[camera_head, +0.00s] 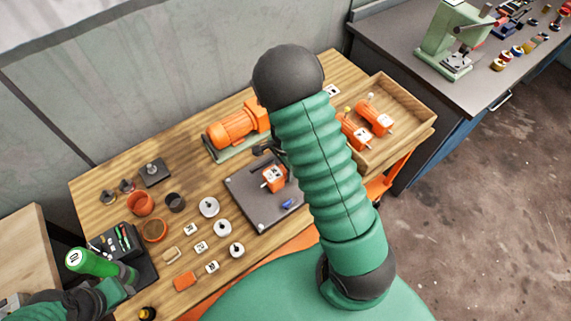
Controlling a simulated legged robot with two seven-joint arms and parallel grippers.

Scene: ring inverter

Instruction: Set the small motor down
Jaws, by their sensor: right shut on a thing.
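A small orange motor (274,178) with a pale label is at the dark square plate (247,206) in the middle of the wooden table. My right gripper (268,153) is mostly hidden behind my green right arm; its dark tip shows just above the motor. It is shut on the small motor. Whether the motor touches the plate is hard to tell. Two more small orange motors (375,116) (355,135) lie in the wooden tray (424,112) at right. Part of my left arm shows at lower left; its gripper cannot be made out.
A large orange motor (234,127) stands behind the plate. A small blue part (289,203) lies on the plate. Cups, discs and labelled tiles (201,246) crowd the table's left half. A dark toolholder (130,244) is at left. A grey bench (410,65) with a green press (441,38) is at right.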

